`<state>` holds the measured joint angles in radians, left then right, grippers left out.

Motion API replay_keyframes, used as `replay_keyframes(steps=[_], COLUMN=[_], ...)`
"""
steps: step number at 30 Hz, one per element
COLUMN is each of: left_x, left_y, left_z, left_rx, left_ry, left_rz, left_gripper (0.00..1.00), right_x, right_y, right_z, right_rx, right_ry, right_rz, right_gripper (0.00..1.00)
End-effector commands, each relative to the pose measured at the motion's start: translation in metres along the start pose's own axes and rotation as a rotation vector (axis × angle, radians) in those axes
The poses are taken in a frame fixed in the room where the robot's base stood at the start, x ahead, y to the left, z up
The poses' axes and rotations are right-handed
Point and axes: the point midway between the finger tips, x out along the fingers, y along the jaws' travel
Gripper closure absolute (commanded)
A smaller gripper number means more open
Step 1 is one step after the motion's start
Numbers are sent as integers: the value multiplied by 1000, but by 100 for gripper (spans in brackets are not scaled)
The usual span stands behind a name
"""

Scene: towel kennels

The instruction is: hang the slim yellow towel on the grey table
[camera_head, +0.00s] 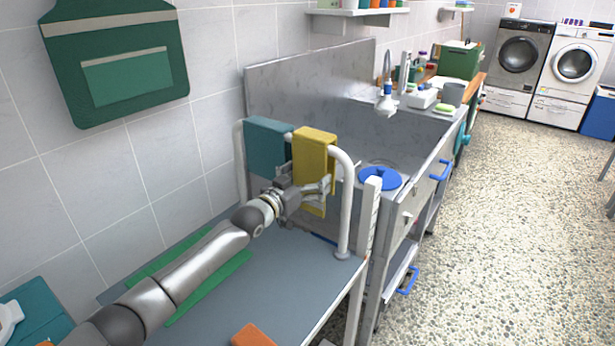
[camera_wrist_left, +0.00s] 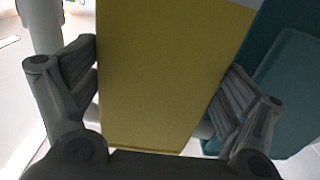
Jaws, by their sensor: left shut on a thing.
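The slim yellow towel (camera_head: 314,150) hangs folded over the white rail (camera_head: 346,215) that stands on the grey table (camera_head: 290,280). My left gripper (camera_head: 316,190) is shut on the yellow towel, at its lower part below the bar. In the left wrist view the yellow towel (camera_wrist_left: 165,75) fills the space between my two fingers (camera_wrist_left: 160,95). The gripper hides part of the towel's lower end. My right gripper is not in view.
A teal towel (camera_head: 267,148) hangs on the same rail, just left of the yellow one. A steel sink with a blue lid (camera_head: 380,179) is beyond the rail. An orange item (camera_head: 256,336) and green strips (camera_head: 208,288) lie on the table.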

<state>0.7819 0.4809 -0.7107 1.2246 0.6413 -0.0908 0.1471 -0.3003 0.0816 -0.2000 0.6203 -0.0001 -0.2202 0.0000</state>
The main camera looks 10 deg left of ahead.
Motion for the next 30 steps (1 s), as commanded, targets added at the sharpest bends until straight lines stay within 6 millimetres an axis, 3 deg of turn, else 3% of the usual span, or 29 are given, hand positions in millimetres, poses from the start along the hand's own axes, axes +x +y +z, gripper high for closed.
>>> replay_keyframes(steps=[12,13,14,30], left_x=[0,0,0,-9], left_y=[0,0,0,0], left_z=[3,3,3,4], left_rx=[0,0,0,-2], left_ry=[1,1,1,0], left_rz=[0,0,0,1], left_gripper=[32,4,0,0], right_x=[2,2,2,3], right_y=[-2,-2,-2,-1], right_z=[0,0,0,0], right_rx=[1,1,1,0], right_ry=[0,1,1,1], right_rz=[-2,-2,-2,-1], right_gripper=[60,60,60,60])
